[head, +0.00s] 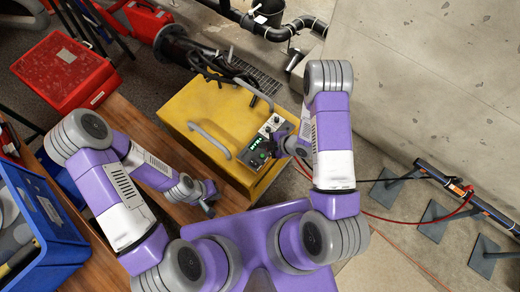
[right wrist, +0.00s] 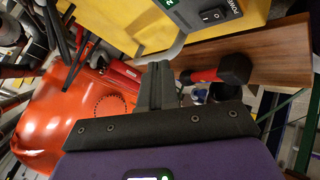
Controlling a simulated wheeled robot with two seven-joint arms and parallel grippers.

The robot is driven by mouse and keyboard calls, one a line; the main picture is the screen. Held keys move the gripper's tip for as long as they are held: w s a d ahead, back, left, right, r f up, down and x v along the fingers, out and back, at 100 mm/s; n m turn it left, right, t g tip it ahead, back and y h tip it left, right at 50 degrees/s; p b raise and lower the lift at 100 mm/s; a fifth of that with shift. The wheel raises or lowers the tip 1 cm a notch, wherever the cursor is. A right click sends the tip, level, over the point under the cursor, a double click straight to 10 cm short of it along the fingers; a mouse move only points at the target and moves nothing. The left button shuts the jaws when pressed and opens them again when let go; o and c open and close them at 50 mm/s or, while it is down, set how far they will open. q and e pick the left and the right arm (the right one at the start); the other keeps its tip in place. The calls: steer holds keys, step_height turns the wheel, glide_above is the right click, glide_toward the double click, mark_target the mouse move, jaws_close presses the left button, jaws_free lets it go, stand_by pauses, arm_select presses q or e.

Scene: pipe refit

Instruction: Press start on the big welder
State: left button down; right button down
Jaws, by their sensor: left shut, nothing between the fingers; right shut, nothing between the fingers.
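The big welder (head: 205,108) is a yellow box with grey handles, in the middle of the head view. Its control panel (head: 257,152), with a small green display, is on its right side. The right wrist view shows part of the panel (right wrist: 205,14) with a black rocker switch, cut by the top edge. My right gripper (head: 276,146) is shut and empty, close beside the panel; its fingers (right wrist: 160,84) show below the panel. I cannot tell whether they touch it. My left gripper (head: 209,210) is shut and empty, in front of the welder.
A red case (head: 65,72) and a blue crate (head: 40,225) stand at the left. The wooden bench top (head: 122,112) runs beside the welder. A hammer with a red handle (right wrist: 205,75) lies on wood in the right wrist view. A pipe on stands (head: 462,190) is at the right.

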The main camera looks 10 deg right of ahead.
steer(key=shift+w+f, duration=0.15)
steer(key=shift+f, duration=0.1)
steer(key=shift+f, duration=0.1)
steer(key=b, duration=0.6)
glide_above(262, 156)
steer(key=f, duration=0.7)
steer(key=shift+s+d+f, duration=0.3)
steer(key=shift+d+f, duration=0.05)
steer(key=shift+d, duration=0.05)
steer(key=shift+f+b, duration=0.45)
steer(key=shift+b, duration=0.05)
steer(key=shift+f, duration=0.15)
stand_by(0.6)
steer(key=shift+f+b, duration=0.25)
steer(key=shift+b, duration=0.2)
